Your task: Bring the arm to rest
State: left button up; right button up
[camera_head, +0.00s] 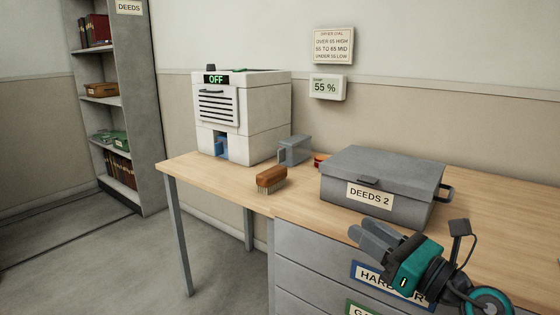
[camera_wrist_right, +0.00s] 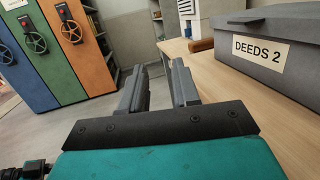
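My right gripper (camera_head: 372,238) is in front of the desk's drawers, below the grey box labelled DEEDS 2 (camera_head: 345,205). In the right wrist view its two fingers (camera_wrist_right: 158,85) stand apart with nothing between them. The fingers point past the desk edge toward the floor and shelves, and the DEEDS 2 box (camera_wrist_right: 262,55) is to their right, apart from them. The box lid is down. My left gripper shows in neither view.
The wooden desk (camera_head: 215,179) carries a white dryer unit reading OFF (camera_head: 240,132), a brush (camera_head: 270,180) and a grey metal holder (camera_head: 294,151). Shelves (camera_head: 145,150) stand at the left. Coloured cabinets with wheel handles (camera_wrist_right: 50,50) are at the left in the wrist view. Floor between is clear.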

jog(key=s+a+f+n+g+h, duration=0.1)
jog(key=s+f+n+g+h, duration=0.15)
jog(key=s+f+n, duration=0.55)
jog(key=s+f+n+g+h, duration=0.1)
jog(key=s+f+n+h, duration=0.3)
jog(key=f+n, duration=0.75)
jog(key=s+a+f+n+g+h, duration=0.1)
jog(key=s+f+n+h, duration=0.2)
jog(key=s+f+n, duration=0.65)
pick_arm(q)
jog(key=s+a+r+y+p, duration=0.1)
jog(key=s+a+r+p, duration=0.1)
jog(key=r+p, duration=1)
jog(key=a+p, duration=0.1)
jog(key=p, duration=0.6)
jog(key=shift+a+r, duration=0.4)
pick_arm(e)
jog(key=d+r+n, duration=0.1)
jog(key=d+r, duration=0.1)
jog(key=r, duration=0.5)
jog(key=w+d+r+n, duration=0.1)
jog(key=r, duration=0.7)
jog(key=shift+w+d+h, duration=0.25)
jog(key=shift+d+h, duration=0.15)
jog(key=shift+h, duration=0.05)
